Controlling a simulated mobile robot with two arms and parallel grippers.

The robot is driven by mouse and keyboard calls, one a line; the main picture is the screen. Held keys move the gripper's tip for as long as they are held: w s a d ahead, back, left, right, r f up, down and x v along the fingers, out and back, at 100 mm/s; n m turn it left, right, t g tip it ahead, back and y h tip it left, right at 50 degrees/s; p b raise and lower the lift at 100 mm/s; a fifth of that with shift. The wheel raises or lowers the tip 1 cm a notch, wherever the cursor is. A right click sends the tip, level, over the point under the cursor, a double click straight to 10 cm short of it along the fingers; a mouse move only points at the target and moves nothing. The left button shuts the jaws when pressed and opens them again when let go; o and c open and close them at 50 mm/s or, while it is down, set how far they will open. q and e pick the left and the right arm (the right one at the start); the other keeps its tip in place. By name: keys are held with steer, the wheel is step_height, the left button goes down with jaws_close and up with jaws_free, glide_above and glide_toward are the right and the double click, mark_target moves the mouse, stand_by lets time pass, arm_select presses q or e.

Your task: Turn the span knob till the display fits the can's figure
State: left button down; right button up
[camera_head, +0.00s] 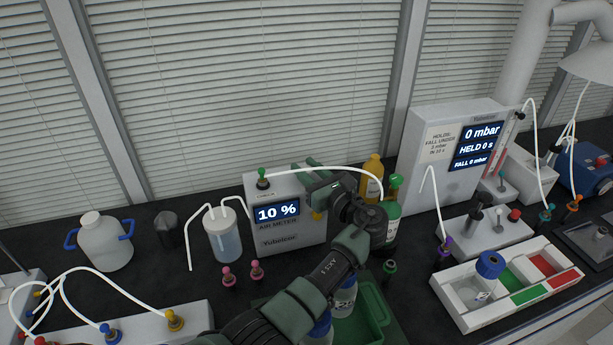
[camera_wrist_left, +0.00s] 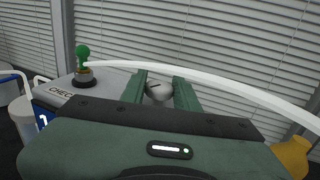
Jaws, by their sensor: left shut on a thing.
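The white air meter (camera_head: 288,238) stands on the dark bench, and its display (camera_head: 277,212) reads 10 %. My left gripper (camera_head: 318,180) is at the meter's upper right. In the left wrist view a rounded grey knob (camera_wrist_left: 159,91) sits between its two green fingers, which are shut on it. In the head view my gripper hides the knob. A green can with a pale label and a green top (camera_head: 394,212) stands right of the meter, partly behind my left arm. Its figure is too small to read. My right gripper is out of view.
A white hose (camera_head: 335,170) arches from the meter's green fitting (camera_head: 263,179) over my gripper. A yellow bottle (camera_head: 372,172) stands behind my wrist. A jar of liquid (camera_head: 222,240) is left of the meter. A green tray (camera_head: 370,322) with bottles lies under my forearm.

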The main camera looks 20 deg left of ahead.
arm_select(q)
steer(key=shift+f+n+g+y, duration=0.15)
steer(key=shift+n+g+y, duration=0.15)
steer(key=shift+g, duration=0.1)
steer(key=c, duration=1.1)
jaws_free()
steer(key=shift+a, duration=0.1)
